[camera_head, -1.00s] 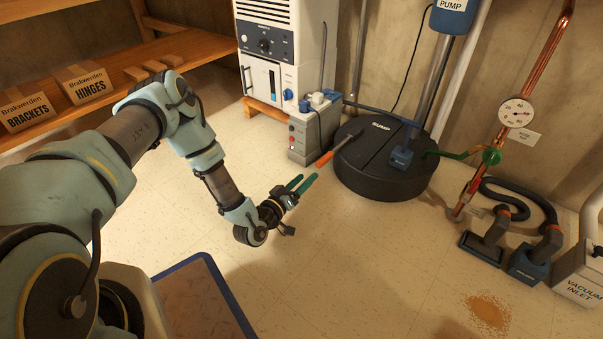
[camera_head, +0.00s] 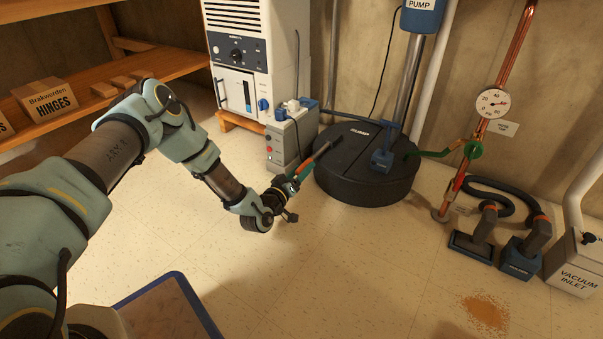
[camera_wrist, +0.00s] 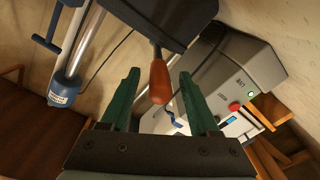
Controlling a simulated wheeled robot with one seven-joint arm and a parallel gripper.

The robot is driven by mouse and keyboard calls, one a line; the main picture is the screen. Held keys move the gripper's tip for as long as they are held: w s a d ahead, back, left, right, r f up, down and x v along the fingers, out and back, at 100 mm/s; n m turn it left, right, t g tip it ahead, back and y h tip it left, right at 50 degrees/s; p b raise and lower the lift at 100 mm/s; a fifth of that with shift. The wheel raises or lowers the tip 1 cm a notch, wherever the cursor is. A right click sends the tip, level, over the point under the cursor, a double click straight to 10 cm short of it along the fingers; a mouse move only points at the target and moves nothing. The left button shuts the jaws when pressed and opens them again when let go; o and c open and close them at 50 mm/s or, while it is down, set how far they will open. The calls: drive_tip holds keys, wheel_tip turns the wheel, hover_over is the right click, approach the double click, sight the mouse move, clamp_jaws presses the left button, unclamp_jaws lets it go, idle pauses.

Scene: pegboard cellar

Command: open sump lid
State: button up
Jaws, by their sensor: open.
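The sump (camera_head: 362,190) is a low, round black drum on the floor, with a dark lid (camera_head: 345,140) on top, which looks closed and flat. An orange-red handle (camera_head: 320,151) sticks out from the lid's left edge towards my gripper. In the wrist view, the handle (camera_wrist: 160,82) shows between the two spread fingers, with a gap on each side. The dark lid edge (camera_wrist: 160,18) is beyond it. I cannot tell whether the handle is within the fingers' depth.
A grey box with buttons (camera_head: 292,143) stands close left of the sump, beside a white cabinet (camera_head: 250,50). A copper pipe with gauge (camera_head: 492,103) and vacuum hoses (camera_head: 500,235) are at right. The foreground floor is mostly clear.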

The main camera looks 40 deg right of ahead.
clamp_jaws()
idle(0.5)
idle(0.9)
